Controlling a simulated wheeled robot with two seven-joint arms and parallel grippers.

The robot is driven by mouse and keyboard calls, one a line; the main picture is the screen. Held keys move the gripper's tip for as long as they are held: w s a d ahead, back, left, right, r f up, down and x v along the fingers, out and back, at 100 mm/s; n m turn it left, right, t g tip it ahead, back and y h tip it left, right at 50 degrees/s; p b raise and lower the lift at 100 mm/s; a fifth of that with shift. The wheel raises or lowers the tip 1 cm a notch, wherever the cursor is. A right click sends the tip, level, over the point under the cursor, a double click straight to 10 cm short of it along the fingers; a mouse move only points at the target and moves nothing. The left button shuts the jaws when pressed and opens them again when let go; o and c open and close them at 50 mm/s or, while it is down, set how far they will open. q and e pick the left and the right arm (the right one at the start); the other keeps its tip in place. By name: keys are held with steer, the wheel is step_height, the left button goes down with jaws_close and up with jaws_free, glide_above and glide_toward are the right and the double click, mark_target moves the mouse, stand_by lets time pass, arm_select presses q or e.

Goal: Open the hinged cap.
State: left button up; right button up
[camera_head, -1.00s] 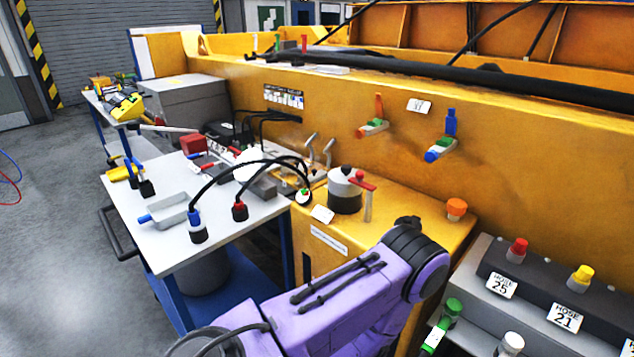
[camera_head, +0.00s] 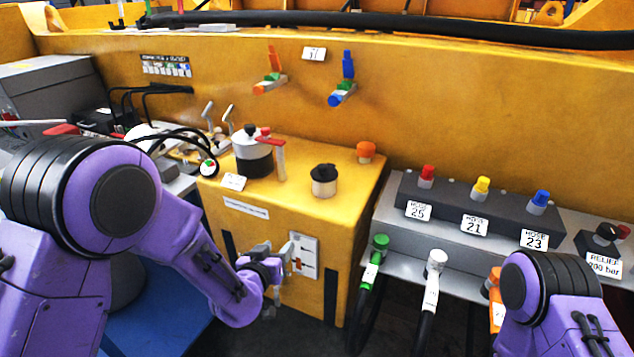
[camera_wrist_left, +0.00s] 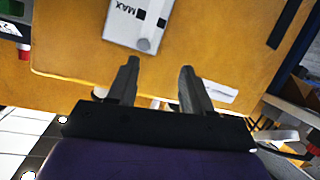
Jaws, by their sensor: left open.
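A round pot with a black cap (camera_head: 323,172) stands on top of the yellow tank (camera_head: 240,225); it looks closed, and I cannot tell for sure whether it is the hinged cap. My left gripper (camera_head: 284,268) is in front of the tank's front face, below that pot and close to a white gauge plate (camera_head: 304,262). In the left wrist view its two dark fingers (camera_wrist_left: 158,80) stand apart with nothing between them. The plate, marked MAX (camera_wrist_left: 135,30), shows beyond the fingertips. My right gripper is out of view; only a purple right arm link shows.
A dark-banded canister (camera_head: 252,158) with a red handle and an orange knob (camera_head: 366,151) stand on the tank top. A grey hose manifold (camera_head: 470,215) with coloured caps is at the right. Green (camera_head: 376,250) and white (camera_head: 434,265) hose couplings hang below it.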

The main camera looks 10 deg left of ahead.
mark_target(320, 168)
arm_select(q)
steer(key=w+d+r+m+t+h+b, duration=0.1)
steer(key=w+d+r+m+t+h, duration=0.15)
steer(key=r, duration=0.45)
steer(key=w+d+r+m+t+h, duration=0.15)
steer(key=d+r, duration=0.25)
steer(key=r, duration=0.4)
steer(key=shift+g+y, duration=0.3)
steer(key=p+x, duration=0.2)
steer(key=x, duration=0.8)
steer(key=shift+w+a+f, duration=0.1)
steer(key=shift+a, duration=0.1)
steer(key=shift+w+d+f, duration=0.1)
steer(key=shift+w+d, duration=0.1)
steer(key=shift+w, duration=0.35)
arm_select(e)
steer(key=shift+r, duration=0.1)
arm_select(q)
steer(key=shift+c, duration=0.3)
jaws_close()
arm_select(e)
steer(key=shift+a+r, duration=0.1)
